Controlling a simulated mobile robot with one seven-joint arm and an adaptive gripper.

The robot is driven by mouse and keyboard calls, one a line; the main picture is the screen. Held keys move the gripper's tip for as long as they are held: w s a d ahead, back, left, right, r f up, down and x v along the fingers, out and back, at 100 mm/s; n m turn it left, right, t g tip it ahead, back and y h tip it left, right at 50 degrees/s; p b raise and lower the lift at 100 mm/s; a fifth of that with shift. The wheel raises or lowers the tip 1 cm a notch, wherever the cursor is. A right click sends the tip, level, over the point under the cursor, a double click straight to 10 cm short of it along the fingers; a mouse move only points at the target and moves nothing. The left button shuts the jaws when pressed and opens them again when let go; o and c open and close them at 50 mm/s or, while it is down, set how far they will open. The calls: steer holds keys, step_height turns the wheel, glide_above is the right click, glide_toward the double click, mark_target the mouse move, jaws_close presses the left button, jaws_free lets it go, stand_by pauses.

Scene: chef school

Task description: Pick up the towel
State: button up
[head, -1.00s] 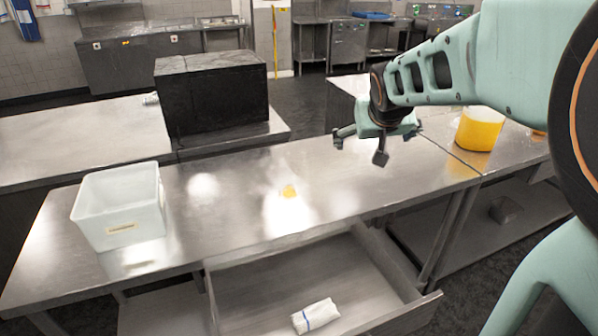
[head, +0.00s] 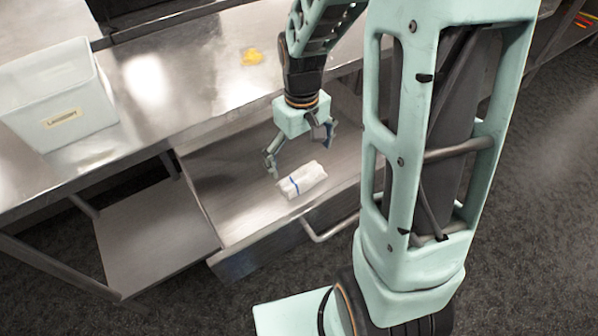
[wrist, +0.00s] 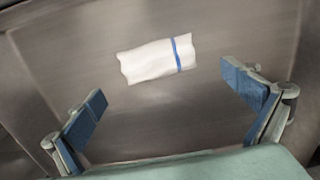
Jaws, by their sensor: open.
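The towel (head: 302,179) is a small white folded roll with a blue stripe. It lies on the bottom of an open metal drawer (head: 222,205). In the wrist view the towel (wrist: 157,60) lies beyond the fingertips, in line with the space between them, its striped end to the right. My gripper (head: 299,156) is open and empty, pointing down over the drawer close to the towel. In the wrist view the blue-padded fingers of my gripper (wrist: 168,97) are spread wide and do not touch the towel.
A white bin (head: 58,100) labelled laundry stands on the metal table (head: 190,75) at the left. The drawer's front wall and handle (head: 330,229) are close to the towel. A lower shelf (head: 150,235) is at the left.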

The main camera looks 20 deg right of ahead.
mark_target(302, 174)
steer(key=f+b, duration=0.1)
steer(key=f, duration=0.6)
steer(key=shift+d, duration=0.2)
steer(key=c, duration=1)
